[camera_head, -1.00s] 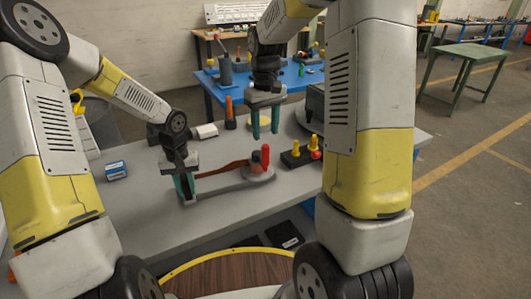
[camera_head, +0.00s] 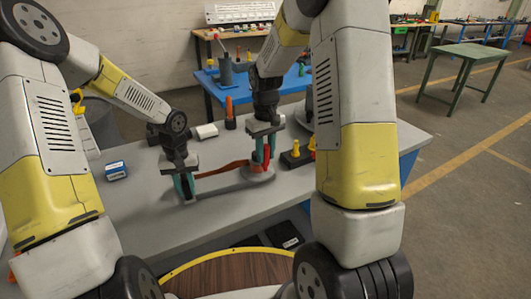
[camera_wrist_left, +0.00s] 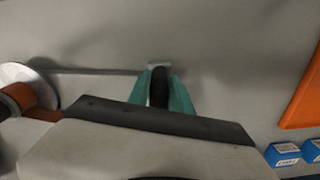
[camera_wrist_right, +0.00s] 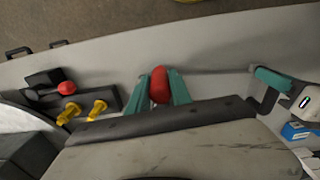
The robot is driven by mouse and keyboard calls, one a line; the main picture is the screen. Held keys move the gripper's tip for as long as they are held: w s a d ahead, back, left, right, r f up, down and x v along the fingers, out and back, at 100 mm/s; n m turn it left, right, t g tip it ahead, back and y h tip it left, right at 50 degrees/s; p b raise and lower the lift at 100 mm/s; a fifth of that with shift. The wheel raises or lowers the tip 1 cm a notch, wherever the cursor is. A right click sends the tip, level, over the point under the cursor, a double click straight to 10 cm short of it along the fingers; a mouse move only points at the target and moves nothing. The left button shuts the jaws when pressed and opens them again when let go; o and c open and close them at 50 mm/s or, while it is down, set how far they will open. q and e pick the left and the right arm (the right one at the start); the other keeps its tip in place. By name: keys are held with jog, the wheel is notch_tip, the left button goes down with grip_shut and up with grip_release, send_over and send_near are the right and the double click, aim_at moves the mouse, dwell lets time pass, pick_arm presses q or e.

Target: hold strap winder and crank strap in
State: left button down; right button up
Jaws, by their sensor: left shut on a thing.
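The strap winder lies on the grey table. Its long flat grey bar (camera_head: 222,187) runs to a round drum base (camera_head: 259,176) at the right. A brown-orange strap (camera_head: 222,170) stretches along it. My left gripper (camera_head: 188,200) is shut on the dark upright grip (camera_wrist_left: 159,88) at the bar's left end. My right gripper (camera_head: 265,162) is down at the drum, its fingers on either side of the red crank handle (camera_wrist_right: 159,85). The fingers lie very close to the handle; whether they press on it is unclear. The drum is mostly hidden in the right wrist view.
A dark block with yellow knobs and a red ball (camera_wrist_right: 75,98) stands just right of the winder. A blue-and-white box (camera_head: 116,171) is at the table's left, and a white block (camera_head: 206,131) and orange-topped item (camera_head: 230,112) are behind. The table front is clear.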

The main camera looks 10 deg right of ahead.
grip_shut()
dwell(1.1)
